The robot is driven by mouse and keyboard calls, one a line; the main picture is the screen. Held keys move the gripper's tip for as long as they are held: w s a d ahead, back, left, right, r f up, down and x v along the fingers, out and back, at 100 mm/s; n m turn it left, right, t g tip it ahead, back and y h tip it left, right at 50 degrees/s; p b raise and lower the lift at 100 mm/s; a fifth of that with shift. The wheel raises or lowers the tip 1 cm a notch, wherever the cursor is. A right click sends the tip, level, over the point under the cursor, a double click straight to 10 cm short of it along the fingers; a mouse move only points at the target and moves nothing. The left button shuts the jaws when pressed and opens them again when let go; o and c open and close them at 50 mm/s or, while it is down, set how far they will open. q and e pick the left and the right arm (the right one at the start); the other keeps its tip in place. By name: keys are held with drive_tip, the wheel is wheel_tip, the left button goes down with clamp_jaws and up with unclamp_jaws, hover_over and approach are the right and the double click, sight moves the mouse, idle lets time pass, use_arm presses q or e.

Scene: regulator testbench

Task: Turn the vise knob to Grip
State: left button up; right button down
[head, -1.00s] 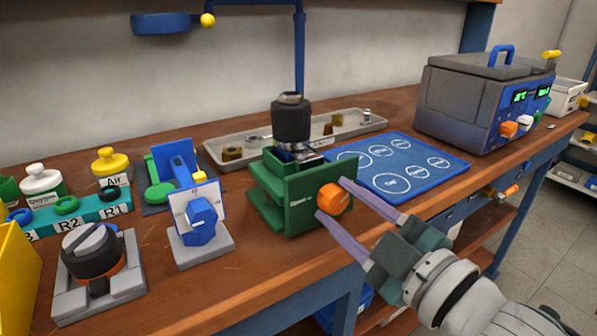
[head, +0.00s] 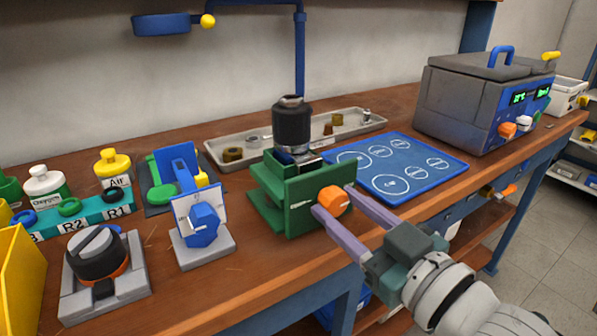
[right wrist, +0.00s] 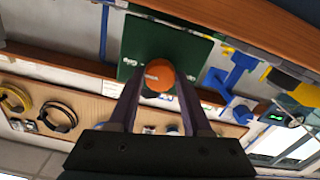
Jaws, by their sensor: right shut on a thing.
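The green vise (head: 292,196) stands near the bench's front edge and holds a black cylindrical part (head: 291,125) upright in its top. Its orange knob (head: 333,200) is on the front plate facing me. My right gripper (head: 335,199) has its two purple fingers on either side of the knob and is shut on it. The right wrist view shows the orange knob (right wrist: 159,76) between the fingertips, in front of the green plate (right wrist: 184,45). My left gripper is not in view.
A blue dial on a grey stand (head: 203,225) and a black knob on a grey base (head: 97,262) stand left of the vise. A blue mat (head: 440,175) lies to the right, a grey tray (head: 225,146) behind. A grey bath (head: 462,105) stands far right.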

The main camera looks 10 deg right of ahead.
idle(0.4)
drive_tip(key=shift+c, duration=1.7)
unclamp_jaws()
drive_tip(key=p+v, duration=0.1)
drive_tip(key=v, duration=0.9)
drive_tip(key=s+d+r+m+g+h+p, duration=0.1)
drive_tip(key=s+r+m+g+h+p, duration=0.15)
drive_tip(key=s+r+g+p, duration=0.45)
drive_tip(key=s+d+r+m+g+h+p, duration=0.1)
drive_tip(key=s+r+m+g+h+p, duration=0.1)
drive_tip(key=s+r+g+h+p, duration=0.5)
wheel_tip(320, 180, up, 33)
drive_tip(key=s+y+p, duration=0.2)
drive_tip(key=y+p, duration=0.1)
drive_tip(key=p, duration=3.2)
drive_tip(key=shift+r+t, duration=0.2)
drive_tip(key=shift+t, duration=0.1)
